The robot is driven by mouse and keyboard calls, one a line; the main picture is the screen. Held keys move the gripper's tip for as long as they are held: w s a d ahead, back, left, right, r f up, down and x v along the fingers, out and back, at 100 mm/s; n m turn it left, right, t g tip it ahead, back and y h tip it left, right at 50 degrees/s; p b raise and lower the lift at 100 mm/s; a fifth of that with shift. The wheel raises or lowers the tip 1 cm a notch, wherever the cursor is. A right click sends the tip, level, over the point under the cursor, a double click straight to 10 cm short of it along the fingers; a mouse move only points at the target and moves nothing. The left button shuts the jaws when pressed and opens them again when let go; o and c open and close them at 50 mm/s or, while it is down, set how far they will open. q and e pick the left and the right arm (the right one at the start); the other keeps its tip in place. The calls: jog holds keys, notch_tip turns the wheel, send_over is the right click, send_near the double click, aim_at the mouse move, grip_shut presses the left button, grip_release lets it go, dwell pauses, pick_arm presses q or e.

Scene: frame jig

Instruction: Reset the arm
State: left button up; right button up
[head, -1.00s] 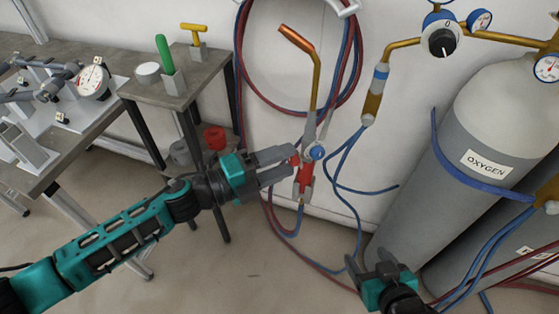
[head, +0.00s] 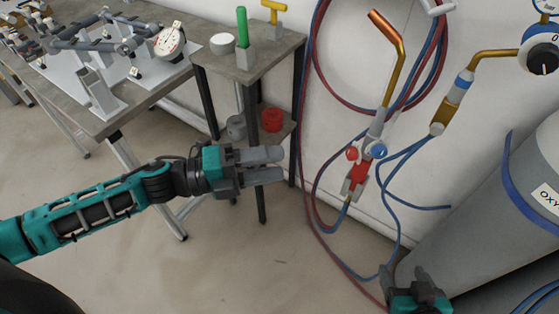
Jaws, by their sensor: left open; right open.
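My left gripper (head: 264,165) is open and empty. It points right, in front of the small side table's legs, and is apart from the torch. My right gripper (head: 408,273) is at the bottom edge, open, with nothing seen between its fingers; its arm is mostly cut off. The torch (head: 362,172), with a copper tip, a red and a blue knob and a red part low on its handle, hangs upright by the white wall, right of my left gripper.
A side table (head: 270,57) holds a green-handled tool, a yellow T-handle and a white round piece. A workbench (head: 120,117) with a jig and dial gauge (head: 169,42) stands left. Red and blue hoses (head: 316,190) hang along the wall. A grey oxygen cylinder (head: 480,225) stands right.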

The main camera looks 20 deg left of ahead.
dwell(0.5)
pick_arm(q)
jog(key=s+a+f+n+t+y, duration=0.1)
jog(key=f+n+y, duration=0.6)
jog(key=n, duration=0.7)
jog(key=s+a+f+n+t+y+p, duration=0.1)
jog(key=s+a+f+n+y, duration=0.3)
jog(key=f+n, duration=0.5)
jog(key=s+n+y, duration=0.2)
jog(key=n, duration=0.3)
jog(key=shift+y, duration=0.4)
jog(key=shift+c, duration=0.4)
